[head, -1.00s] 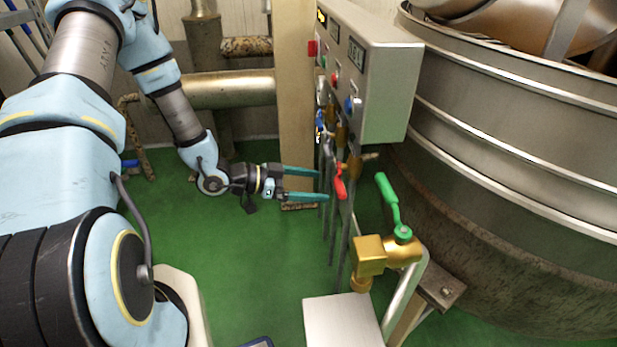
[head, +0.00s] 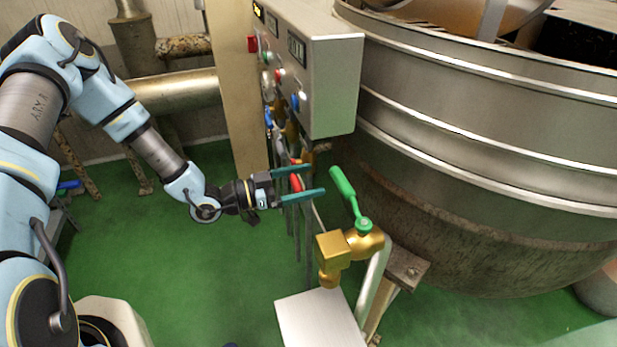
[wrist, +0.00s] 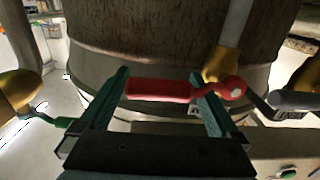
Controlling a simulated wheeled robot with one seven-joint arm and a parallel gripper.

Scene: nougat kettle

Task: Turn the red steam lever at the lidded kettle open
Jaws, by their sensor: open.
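The red steam lever (wrist: 160,91) lies crosswise between the two teal fingers of my gripper (wrist: 155,105) in the wrist view. Its round hub sits at the right, by a brass valve body (wrist: 222,64). In the head view the red lever (head: 296,181) shows between the fingers of my gripper (head: 311,181), partly hidden by them. The fingers are apart, one on either side of the lever. I cannot tell whether either touches it. The large metal kettle (head: 470,140) stands at the right; its lid is not clearly seen.
A grey control box (head: 330,75) hangs above the valves. A brass valve with a green lever (head: 346,192) stands close on the right of my gripper, over a pale metal plate (head: 318,320).

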